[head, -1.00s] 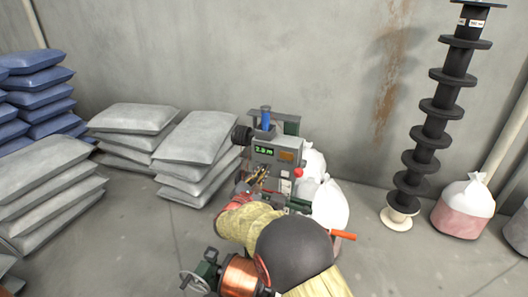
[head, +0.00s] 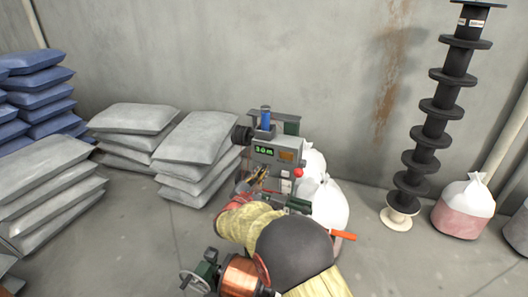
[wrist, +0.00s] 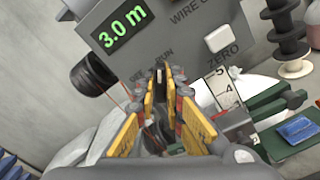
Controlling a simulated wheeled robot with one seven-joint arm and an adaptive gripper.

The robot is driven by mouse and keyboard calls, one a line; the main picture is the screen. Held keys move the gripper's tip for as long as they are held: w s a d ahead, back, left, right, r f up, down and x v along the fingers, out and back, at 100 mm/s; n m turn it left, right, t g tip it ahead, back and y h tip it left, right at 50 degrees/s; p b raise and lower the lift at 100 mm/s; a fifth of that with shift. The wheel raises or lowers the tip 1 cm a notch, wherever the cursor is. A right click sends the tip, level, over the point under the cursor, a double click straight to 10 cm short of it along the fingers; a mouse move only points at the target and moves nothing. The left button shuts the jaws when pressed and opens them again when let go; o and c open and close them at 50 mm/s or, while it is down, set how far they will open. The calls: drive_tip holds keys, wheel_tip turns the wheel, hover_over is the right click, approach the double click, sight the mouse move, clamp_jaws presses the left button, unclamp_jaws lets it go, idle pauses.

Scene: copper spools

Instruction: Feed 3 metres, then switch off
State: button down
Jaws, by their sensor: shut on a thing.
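The grey wire machine (head: 272,153) stands in front of the wall. Its green display (head: 264,150) reads 3.0 m; it also reads so in the wrist view (wrist: 122,30). My gripper (wrist: 160,76) is at the machine's front panel, below the lettering that ends in RUN. Its yellow-sided fingers are shut on a small dark switch lever (wrist: 160,84), mostly hidden between the fingertips. In the head view my gripper (head: 262,174) partly covers the panel's lower part. A copper spool (head: 240,275) sits low in front, partly hidden by my arm.
A white ZERO button (wrist: 218,39) and a scale (wrist: 222,90) are right of my fingers. A red knob (head: 298,172) is on the machine's right side. Grey sacks (head: 195,150) are stacked left; a black spool column (head: 432,125) stands right. White bags (head: 328,203) sit behind.

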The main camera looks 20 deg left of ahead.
drive_tip(key=shift+a, duration=0.1)
drive_tip(key=shift+r+n+p, duration=0.25)
drive_tip(key=shift+n+p, duration=0.55)
drive_tip(key=shift+p, duration=0.35)
drive_tip(key=n+p, duration=0.9)
drive_tip(key=shift+w+n, duration=0.1)
drive_tip(key=shift+n, duration=0.2)
drive_tip(key=shift+f+n+p, duration=0.15)
drive_tip(key=shift+n+p, duration=0.7)
drive_tip(key=shift+n, duration=0.35)
drive_tip(key=c, duration=1.8)
unclamp_jaws()
drive_tip(key=shift+w+f, duration=0.1)
drive_tip(key=shift+o, duration=0.2)
